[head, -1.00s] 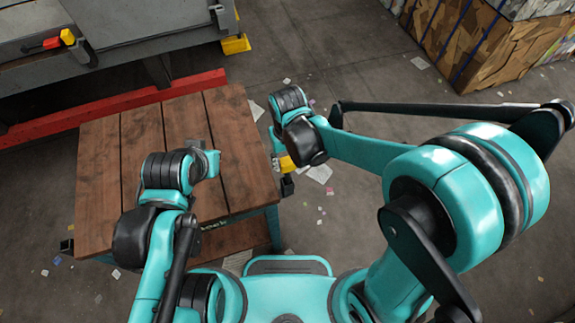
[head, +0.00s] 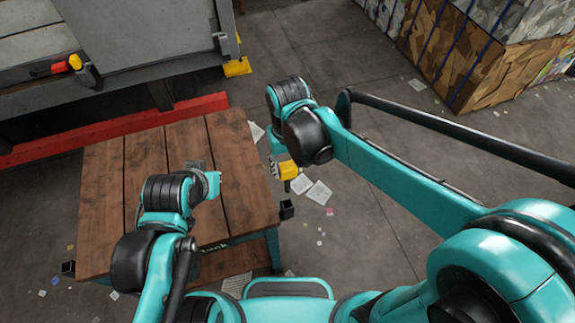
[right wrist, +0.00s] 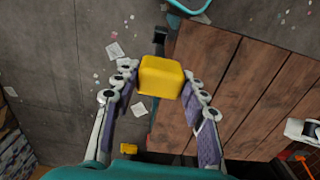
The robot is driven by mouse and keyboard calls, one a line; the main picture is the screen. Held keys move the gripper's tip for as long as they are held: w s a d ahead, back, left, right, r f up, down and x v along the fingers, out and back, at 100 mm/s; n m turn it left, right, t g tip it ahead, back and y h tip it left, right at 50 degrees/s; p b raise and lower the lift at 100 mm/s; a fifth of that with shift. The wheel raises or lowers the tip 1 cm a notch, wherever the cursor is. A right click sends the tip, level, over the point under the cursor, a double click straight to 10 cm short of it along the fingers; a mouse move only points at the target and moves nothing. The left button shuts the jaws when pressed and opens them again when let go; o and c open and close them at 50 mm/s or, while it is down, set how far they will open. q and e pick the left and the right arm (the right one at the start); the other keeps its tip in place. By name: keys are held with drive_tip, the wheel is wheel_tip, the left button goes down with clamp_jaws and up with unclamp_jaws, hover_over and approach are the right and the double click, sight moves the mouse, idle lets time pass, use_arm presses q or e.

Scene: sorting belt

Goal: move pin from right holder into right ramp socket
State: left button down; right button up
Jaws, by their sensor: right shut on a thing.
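The yellow pin (head: 288,170) is held in my right gripper (head: 280,163), beside the right edge of the wooden table. In the right wrist view the yellow block-shaped head of the pin (right wrist: 160,77) sits between both fingers of my right gripper (right wrist: 157,90). A small black holder (head: 287,209) is at the table's right side, apart from the pin; it also shows in the wrist view (right wrist: 160,35). My left gripper (head: 205,183) is over the table, its fingers too unclear to read.
The wooden table (head: 145,165) has a bare top. Behind it are a red beam (head: 110,130) and a grey machine (head: 150,40) with a yellow foot (head: 237,67) and a red-yellow handle (head: 68,65). Bales (head: 470,45) stand back right. Floor right of the table carries paper scraps.

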wheel_tip(320, 180, up, 12)
drive_tip(key=p, duration=0.9)
idle(0.7)
